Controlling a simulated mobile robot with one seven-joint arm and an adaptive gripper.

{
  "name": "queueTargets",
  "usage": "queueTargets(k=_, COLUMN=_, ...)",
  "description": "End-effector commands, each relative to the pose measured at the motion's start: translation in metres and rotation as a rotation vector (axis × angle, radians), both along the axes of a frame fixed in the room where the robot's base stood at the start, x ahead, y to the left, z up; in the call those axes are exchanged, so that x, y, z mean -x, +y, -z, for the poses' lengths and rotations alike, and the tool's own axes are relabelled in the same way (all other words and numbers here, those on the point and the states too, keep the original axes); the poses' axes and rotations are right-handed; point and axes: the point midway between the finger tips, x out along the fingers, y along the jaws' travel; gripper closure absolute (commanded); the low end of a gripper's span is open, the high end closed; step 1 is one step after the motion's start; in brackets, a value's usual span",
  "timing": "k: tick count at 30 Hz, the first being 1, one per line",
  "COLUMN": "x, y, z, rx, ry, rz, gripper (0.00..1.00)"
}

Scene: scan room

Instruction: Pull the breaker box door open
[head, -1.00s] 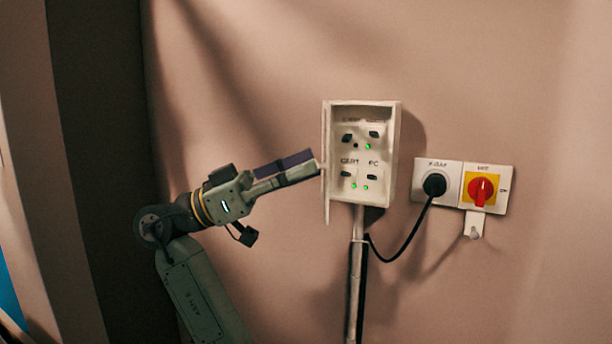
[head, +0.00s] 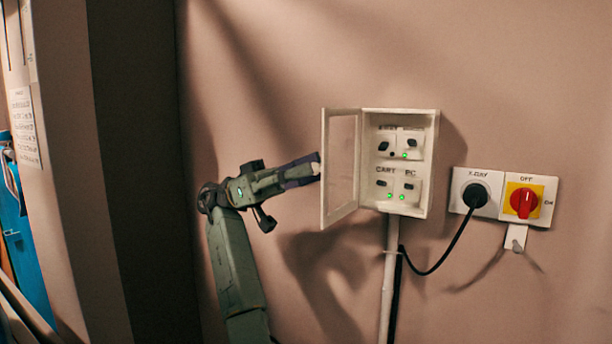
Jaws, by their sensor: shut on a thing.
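The white breaker box (head: 432,170) is fixed to the wall, with several dark switches and green lights inside. Its door (head: 342,211), a white frame around a see-through pane, is hinged on the box's left side and stands swung well open to the left. My gripper (head: 316,166) comes from the left and is shut at the door's free left edge. The exact contact of the fingertips on the edge is small and partly hidden.
A white plate with a black plug (head: 475,195) and a red rotary switch on yellow (head: 524,202) sit right of the box. A conduit (head: 389,270) and black cable run below it. A dark column (head: 140,170) stands at left. The wall below my gripper is bare.

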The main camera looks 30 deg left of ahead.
Motion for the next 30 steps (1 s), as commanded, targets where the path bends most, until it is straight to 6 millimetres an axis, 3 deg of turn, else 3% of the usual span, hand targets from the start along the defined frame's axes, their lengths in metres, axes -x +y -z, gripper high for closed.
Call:
queueTargets(k=15, x=-0.0007, y=0.001, z=0.0006, rx=-0.004, ry=0.0, rz=0.014, gripper=1.0)
queueTargets(k=16, x=-0.0007, y=0.001, z=0.0006, rx=-0.004, ry=0.001, rz=0.013, gripper=0.84)
queueTargets(k=24, x=-0.0008, y=0.0011, z=0.0003, rx=-0.002, ry=0.001, rz=0.013, gripper=0.66)
queueTargets(k=30, x=-0.0009, y=0.0012, z=0.0001, rx=-0.002, ry=0.001, rz=0.013, gripper=0.65)
